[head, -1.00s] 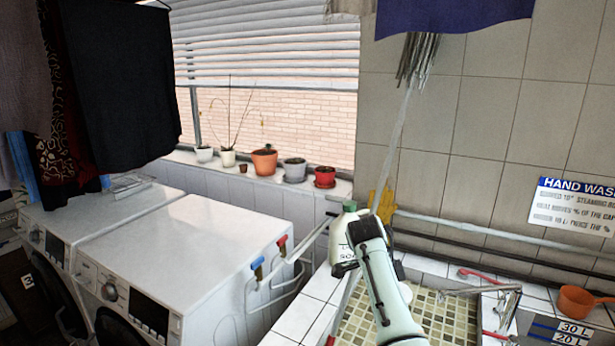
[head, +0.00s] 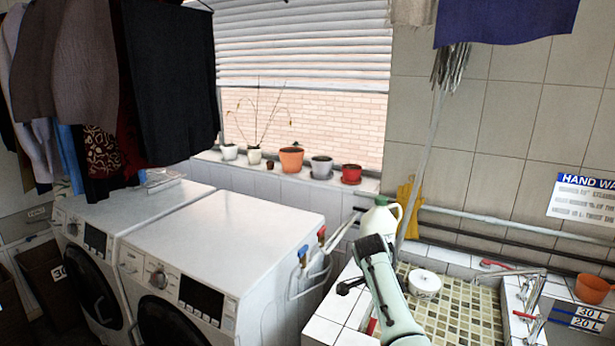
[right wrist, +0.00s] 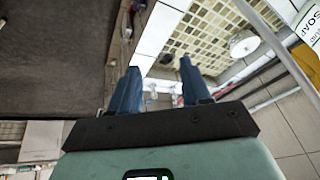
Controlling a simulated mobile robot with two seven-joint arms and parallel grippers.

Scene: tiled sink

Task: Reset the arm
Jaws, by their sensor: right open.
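My right arm comes up from the bottom of the head view, with its gripper (head: 352,282) over the left edge of the tiled sink. In the right wrist view my right gripper (right wrist: 156,82) is open, its two dark blue fingers apart with nothing between them. The tiled sink (head: 465,312) lies to the right of the gripper in the head view, and its tiles also show in the right wrist view (right wrist: 205,30). My left gripper is in neither view.
Two white washing machines (head: 222,238) stand at left. A soap bottle (head: 380,220) stands behind the gripper, and a round white object (head: 425,284) is in the sink. A mop (head: 432,140) leans on the wall. An orange scoop (head: 592,288) sits at right.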

